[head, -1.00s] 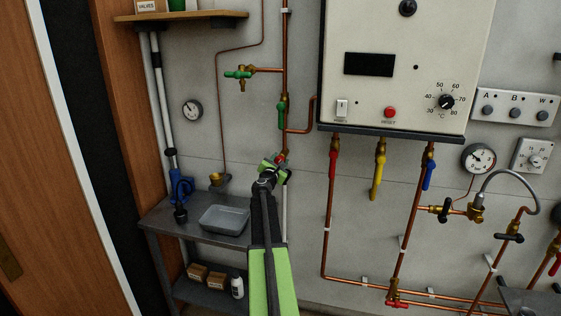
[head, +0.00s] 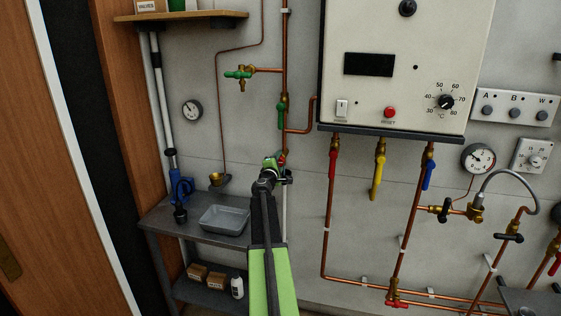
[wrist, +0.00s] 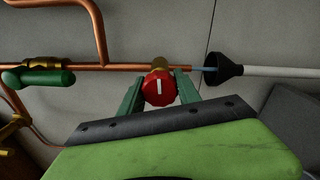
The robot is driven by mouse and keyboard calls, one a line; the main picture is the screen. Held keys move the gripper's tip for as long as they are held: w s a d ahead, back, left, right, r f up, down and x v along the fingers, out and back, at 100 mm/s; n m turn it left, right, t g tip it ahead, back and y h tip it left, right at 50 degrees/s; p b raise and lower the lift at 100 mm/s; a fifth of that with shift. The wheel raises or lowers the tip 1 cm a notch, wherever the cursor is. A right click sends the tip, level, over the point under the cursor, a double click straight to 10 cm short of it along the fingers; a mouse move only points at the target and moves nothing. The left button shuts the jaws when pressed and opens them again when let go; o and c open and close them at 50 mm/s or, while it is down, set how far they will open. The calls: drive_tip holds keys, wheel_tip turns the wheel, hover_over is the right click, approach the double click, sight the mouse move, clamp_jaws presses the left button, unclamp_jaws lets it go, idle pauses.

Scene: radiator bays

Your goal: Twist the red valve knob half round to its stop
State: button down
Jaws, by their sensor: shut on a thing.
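The red valve knob (wrist: 158,89) sits on a brass fitting of a copper pipe, with a white mark across its face that stands nearly upright in the wrist view. The two green fingers of my gripper (wrist: 158,95) are shut on it, one on each side. In the head view my gripper (head: 277,170) is at the pipe low on the wall, left of the white boiler. Only a small bit of red shows there, and the rest of the knob is hidden behind the gripper.
A green lever (head: 281,115) is on the pipe above the knob. A black funnel (wrist: 223,68) with a white tube is beside the knob in the wrist view. A grey tray (head: 224,220) stands on the bench to the left. A red lever (head: 332,167) hangs at right.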

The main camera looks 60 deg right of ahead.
drive_tip(key=shift+a+m, duration=0.1)
drive_tip(key=shift+m, duration=0.5)
drive_tip(key=c, duration=0.9)
unclamp_jaws()
drive_tip(key=shift+o, duration=0.2)
drive_tip(key=v, duration=1.7)
drive_tip(key=shift+a, duration=0.2)
